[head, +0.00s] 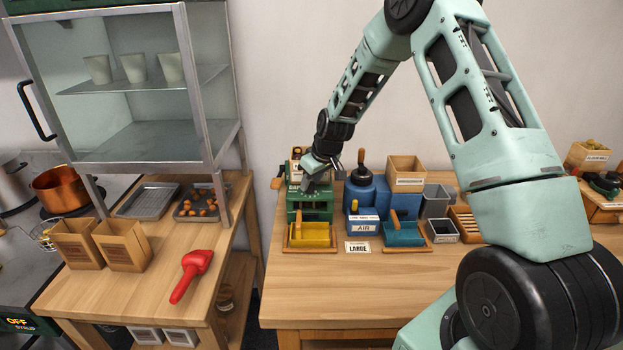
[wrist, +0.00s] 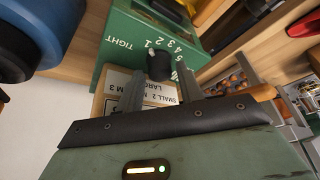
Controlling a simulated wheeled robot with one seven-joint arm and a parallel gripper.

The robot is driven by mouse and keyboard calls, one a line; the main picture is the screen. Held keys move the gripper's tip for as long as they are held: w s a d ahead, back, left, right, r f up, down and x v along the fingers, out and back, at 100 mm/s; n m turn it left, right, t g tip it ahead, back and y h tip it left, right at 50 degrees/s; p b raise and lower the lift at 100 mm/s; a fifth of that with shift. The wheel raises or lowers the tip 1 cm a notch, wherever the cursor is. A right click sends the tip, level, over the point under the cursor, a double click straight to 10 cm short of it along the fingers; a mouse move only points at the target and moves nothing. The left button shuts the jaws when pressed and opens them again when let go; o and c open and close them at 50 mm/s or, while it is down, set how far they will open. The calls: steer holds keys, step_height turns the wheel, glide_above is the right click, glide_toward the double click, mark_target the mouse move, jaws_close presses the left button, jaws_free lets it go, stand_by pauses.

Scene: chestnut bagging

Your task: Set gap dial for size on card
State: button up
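The green machine (head: 310,203) stands at the back left of the middle table; its green panel (wrist: 124,58) fills the upper wrist view. On it is the black gap dial (wrist: 159,66), with digits 1 to 5 and "TIGHT" beside it. A white mark on the dial lies towards the "TIGHT" side of the digits; its exact setting is hard to read. My gripper (wrist: 160,84) is open, its fingers either side of the dial with no clear contact. My gripper in the head view (head: 318,176) is at the machine's top. The card (head: 358,247) reads "LARGE".
A size chart (wrist: 150,88) shows behind my fingers, partly hidden. A yellow tray (head: 310,235), a blue box marked "AIR" (head: 363,228) and a teal tray (head: 403,234) stand close by. The table front (head: 350,290) is clear. A red scoop (head: 192,274) lies on the left table.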

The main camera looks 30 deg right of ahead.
steer(key=shift+f, duration=0.15)
steer(key=c, duration=0.7)
